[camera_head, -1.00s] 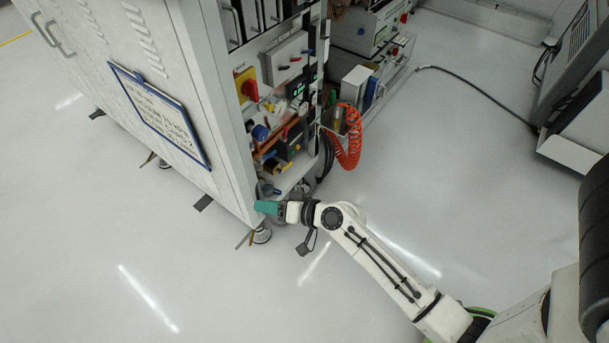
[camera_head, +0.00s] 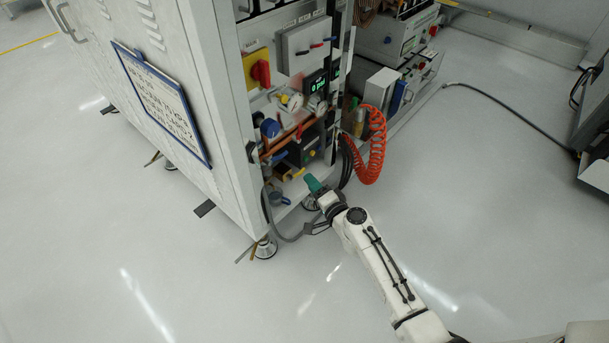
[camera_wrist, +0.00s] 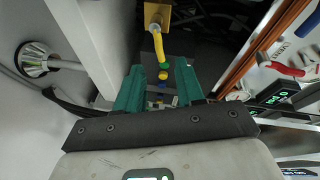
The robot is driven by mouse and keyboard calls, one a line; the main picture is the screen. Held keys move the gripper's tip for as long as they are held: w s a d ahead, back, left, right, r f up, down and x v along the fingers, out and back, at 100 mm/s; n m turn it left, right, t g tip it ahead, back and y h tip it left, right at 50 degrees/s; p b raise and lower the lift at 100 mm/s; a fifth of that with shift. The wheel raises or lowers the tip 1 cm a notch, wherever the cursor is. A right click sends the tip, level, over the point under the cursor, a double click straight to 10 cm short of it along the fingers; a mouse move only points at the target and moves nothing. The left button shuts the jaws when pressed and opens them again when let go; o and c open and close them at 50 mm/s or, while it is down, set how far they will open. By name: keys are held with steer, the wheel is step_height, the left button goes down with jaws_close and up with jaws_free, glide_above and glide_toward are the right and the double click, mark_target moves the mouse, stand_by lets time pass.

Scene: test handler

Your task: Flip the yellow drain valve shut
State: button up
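The yellow drain valve lever (camera_wrist: 158,42) hangs from a brass-coloured body (camera_wrist: 157,15) at the top middle of the wrist view. In the head view, a small yellow part (camera_head: 295,174) low in the cabinet's open side looks like the same valve. My gripper (camera_wrist: 158,68) has two teal fingers, spread apart with a gap between them. The lever lies just beyond the fingertips, in line with the gap; I cannot tell whether anything touches. In the head view my gripper (camera_head: 313,184) is at the cabinet's lower front, to the right of the yellow part.
Copper pipe (camera_wrist: 262,50), a red lever (camera_wrist: 280,66) and a green display (camera_wrist: 277,96) lie right of my gripper. A coiled orange hose (camera_head: 372,145) hangs right of the cabinet (camera_head: 190,60). A grey hose (camera_head: 284,237) curves below.

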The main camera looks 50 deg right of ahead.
steer(key=shift+b+x, duration=0.55)
steer(key=shift+x, duration=2.3)
steer(key=shift+a, duration=0.1)
steer(key=shift+c, duration=0.3)
jaws_close()
